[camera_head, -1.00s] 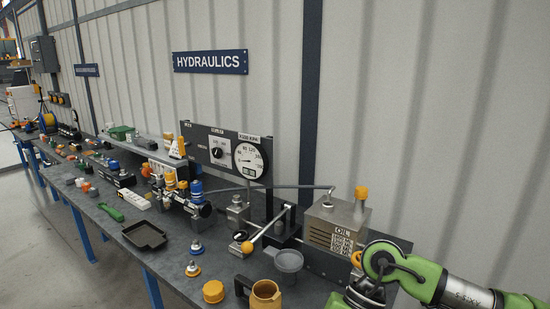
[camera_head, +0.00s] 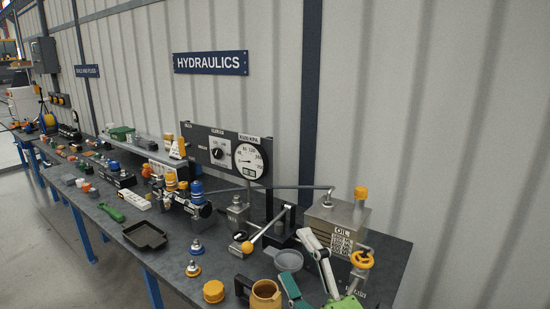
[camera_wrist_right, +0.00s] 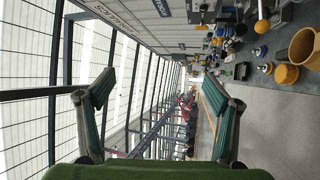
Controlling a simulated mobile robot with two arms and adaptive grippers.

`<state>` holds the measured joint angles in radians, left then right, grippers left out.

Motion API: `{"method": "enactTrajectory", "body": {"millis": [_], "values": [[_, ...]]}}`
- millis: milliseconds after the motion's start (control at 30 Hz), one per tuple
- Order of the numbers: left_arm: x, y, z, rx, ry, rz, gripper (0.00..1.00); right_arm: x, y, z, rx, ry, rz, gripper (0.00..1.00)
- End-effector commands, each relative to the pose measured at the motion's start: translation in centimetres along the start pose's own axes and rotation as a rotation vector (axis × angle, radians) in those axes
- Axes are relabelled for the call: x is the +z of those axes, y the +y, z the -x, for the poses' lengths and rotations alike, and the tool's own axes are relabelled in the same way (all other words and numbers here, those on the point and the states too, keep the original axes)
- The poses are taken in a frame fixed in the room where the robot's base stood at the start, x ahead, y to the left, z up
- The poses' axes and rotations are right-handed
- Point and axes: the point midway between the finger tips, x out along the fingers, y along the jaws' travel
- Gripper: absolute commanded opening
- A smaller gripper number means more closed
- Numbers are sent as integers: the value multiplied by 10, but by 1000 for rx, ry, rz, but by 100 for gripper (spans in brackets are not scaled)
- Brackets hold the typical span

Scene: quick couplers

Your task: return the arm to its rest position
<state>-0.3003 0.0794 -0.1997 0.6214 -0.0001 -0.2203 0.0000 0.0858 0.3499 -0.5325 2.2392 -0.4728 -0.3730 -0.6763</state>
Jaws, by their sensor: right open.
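My right gripper (camera_head: 299,262) pokes up from the bottom edge in the head view, in front of the oil unit (camera_head: 335,228). Its two teal-padded fingers are spread with nothing between them. In the right wrist view the gripper (camera_wrist_right: 160,84) also shows open and empty, with the hall beyond it and the bench off to the upper right. Only a little of my green wrist shows in the head view; the rest of the arm is out of frame. My left gripper is in neither view.
Near the gripper on the bench are a grey funnel-like dish (camera_head: 289,260), an orange mug (camera_head: 265,296), an orange cap (camera_head: 213,291) and a lever with a yellow knob (camera_head: 247,247). A black tray (camera_head: 145,237) lies further left.

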Motion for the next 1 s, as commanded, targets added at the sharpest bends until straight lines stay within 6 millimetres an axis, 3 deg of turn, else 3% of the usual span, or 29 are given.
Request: {"method": "enactTrajectory", "body": {"millis": [33, 100, 167, 300, 400, 500, 800, 1000], "values": [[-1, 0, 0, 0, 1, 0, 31, 25, -25, 15, -84, -109, -131, 83], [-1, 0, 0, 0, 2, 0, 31, 56, -61, 41, -195, -263, -306, 83], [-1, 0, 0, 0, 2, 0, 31, 77, -92, 69, -284, -393, -443, 83], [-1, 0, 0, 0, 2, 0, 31, 103, -158, 150, -471, -692, -729, 83], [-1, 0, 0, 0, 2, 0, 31, 106, -193, 210, -581, -891, -892, 83], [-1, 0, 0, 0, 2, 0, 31, 101, -215, 263, -667, -1061, -1011, 83], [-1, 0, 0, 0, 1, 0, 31, 67, -241, 387, -849, -1462, -1230, 83], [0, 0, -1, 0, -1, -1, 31, 77, -296, 392, -872, -1484, -1226, 83]]}}
